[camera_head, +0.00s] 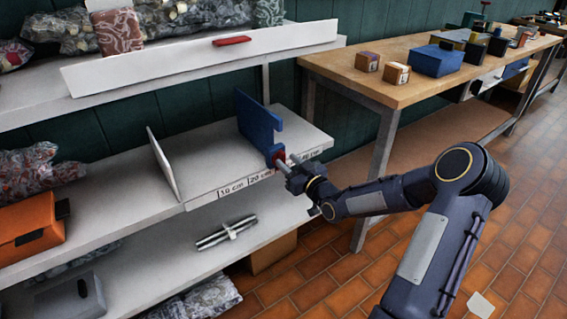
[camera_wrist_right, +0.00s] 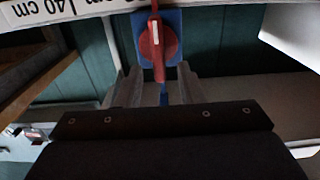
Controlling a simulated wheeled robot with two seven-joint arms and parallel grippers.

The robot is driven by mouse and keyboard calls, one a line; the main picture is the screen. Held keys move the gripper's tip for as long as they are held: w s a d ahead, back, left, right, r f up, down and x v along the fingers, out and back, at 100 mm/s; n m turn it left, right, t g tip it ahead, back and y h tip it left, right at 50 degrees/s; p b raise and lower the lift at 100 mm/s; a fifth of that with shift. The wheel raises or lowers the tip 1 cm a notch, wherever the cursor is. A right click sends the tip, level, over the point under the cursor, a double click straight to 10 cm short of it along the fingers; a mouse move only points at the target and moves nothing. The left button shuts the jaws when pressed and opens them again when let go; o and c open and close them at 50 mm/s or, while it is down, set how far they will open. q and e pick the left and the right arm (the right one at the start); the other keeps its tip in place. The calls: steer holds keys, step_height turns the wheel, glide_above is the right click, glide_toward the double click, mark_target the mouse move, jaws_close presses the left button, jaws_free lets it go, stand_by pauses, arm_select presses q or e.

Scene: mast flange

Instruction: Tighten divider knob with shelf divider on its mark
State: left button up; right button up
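The blue shelf divider (camera_head: 257,122) stands upright on the middle shelf. A red knob (camera_head: 275,154) sits at its front lower end, at the shelf's front edge. In the right wrist view the red knob (camera_wrist_right: 157,40) shows on a blue plate (camera_wrist_right: 176,22), its handle pointing toward the gripper. My right gripper (camera_head: 286,163) is at the knob; its fingers (camera_wrist_right: 155,85) are apart on either side of the knob's handle, with no visible grip. The scale mark at the divider is hidden by the gripper. My left gripper is out of view.
A white panel (camera_head: 163,163) stands left of the divider. A workbench (camera_head: 400,82) with boxes is at right. A lower shelf (camera_head: 180,260) holds a metal rod (camera_head: 226,233).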

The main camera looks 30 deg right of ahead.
steer(key=shift+w, duration=1.1)
steer(key=shift+c, duration=0.3)
jaws_close()
